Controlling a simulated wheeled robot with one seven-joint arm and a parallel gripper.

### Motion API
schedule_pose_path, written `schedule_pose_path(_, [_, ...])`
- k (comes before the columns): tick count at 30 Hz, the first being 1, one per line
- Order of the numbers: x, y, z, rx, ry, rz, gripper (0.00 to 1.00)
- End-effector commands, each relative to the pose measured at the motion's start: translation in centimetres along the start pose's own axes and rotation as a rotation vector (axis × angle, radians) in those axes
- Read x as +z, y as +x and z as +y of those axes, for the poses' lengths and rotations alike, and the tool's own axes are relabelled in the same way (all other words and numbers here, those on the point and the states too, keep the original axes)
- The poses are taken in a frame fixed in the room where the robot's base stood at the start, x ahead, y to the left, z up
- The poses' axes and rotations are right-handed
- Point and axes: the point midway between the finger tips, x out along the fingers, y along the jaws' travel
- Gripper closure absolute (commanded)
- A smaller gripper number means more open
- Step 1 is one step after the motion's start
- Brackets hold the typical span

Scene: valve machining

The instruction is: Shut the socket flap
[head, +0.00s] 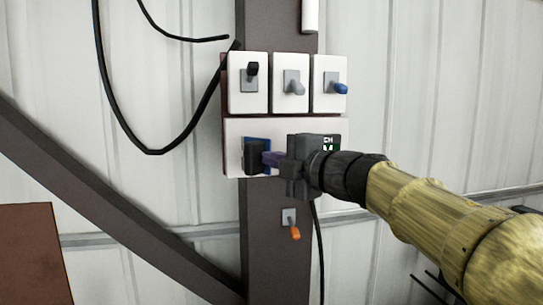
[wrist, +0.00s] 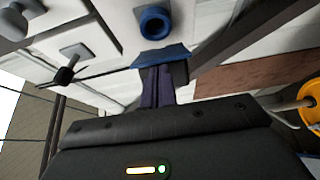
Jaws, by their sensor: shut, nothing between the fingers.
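The socket has a blue plate (head: 262,142) on the lower white panel in the head view. A dark block-like piece (head: 253,157), which looks like the flap, stands out in front of the plate's left part. How far open it is I cannot tell. My gripper (head: 269,159) is shut and empty, its purplish fingers pointing left with the tips at the right side of the dark piece; whether they touch is unclear. In the wrist view the fingers (wrist: 157,88) end just below a blue edge (wrist: 160,56). My gripper body hides the panel's right part.
Three switches sit above the panel: a black toggle (head: 252,70), a grey one (head: 294,86) and a blue one (head: 340,89). An orange-tipped lever (head: 294,231) is below on the dark column (head: 262,225). A black cable (head: 152,151) hangs at left.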

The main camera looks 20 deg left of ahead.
Motion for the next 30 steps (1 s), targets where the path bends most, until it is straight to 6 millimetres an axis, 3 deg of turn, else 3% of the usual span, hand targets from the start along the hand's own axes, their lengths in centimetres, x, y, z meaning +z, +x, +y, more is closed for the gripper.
schedule_pose_path(15, [4.1,0.6,0.4,0.001,0.001,0.328,1.00])
schedule_pose_path(30, [7.3,2.8,0.2,0.002,0.000,0.331,1.00])
